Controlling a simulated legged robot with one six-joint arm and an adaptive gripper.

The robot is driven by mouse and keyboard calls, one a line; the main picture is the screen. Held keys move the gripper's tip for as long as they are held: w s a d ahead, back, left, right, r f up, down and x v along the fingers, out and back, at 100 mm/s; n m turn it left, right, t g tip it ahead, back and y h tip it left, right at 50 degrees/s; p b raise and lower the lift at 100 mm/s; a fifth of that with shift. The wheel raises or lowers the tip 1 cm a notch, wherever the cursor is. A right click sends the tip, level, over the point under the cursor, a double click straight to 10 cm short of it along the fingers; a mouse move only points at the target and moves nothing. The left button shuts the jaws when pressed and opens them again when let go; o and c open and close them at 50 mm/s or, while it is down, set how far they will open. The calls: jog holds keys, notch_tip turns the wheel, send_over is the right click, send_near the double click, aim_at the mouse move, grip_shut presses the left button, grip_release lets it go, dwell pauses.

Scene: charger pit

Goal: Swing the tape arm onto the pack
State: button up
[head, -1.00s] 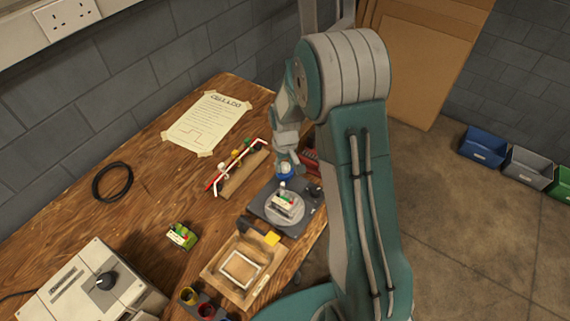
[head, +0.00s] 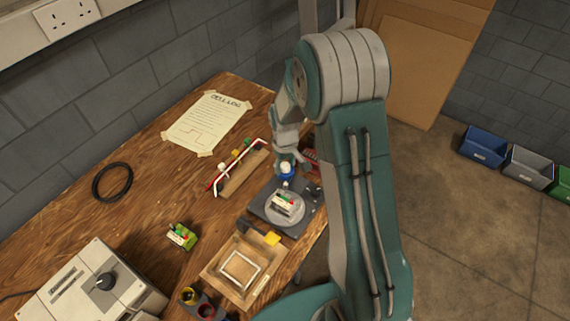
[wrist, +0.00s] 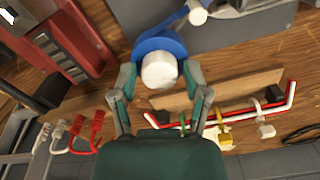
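The tape arm (wrist: 195,13) is blue, with a wide round blue end carrying a white knob (wrist: 158,70). A smaller white knob (wrist: 197,14) sits farther along it in the wrist view. In the head view its blue end (head: 287,170) lies behind the turntable. My gripper (wrist: 158,80) has its fingers either side of the white knob, with gaps showing beside the knob. I cannot tell whether the fingertips touch the blue rim. The pack (head: 283,202), pale with green and red parts, rests on a round grey turntable (head: 298,216) on a dark base.
A wooden strip (wrist: 250,82) with red and white bent rods lies close to my gripper. A red rack (wrist: 65,35) stands on its other side. A wooden tray (head: 214,273), a green block (head: 182,237) and a grey machine (head: 70,290) share the bench.

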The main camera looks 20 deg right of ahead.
aim_at(285, 165)
jog(key=shift+r, duration=0.15)
notch_tip(285, 165, up, 12)
dwell(0.7)
jog(key=shift+w, duration=0.1)
jog(key=s+r+m+t, duration=0.2)
jog(key=s+r+t, duration=0.1)
jog(key=s+r, duration=0.85)
jog(key=s+r+m+t, duration=0.2)
jog(key=s+r, duration=0.3)
jog(key=s, duration=0.8)
jog(key=shift+a+t, duration=0.3)
jog(key=shift+o, duration=0.2)
dwell(1.1)
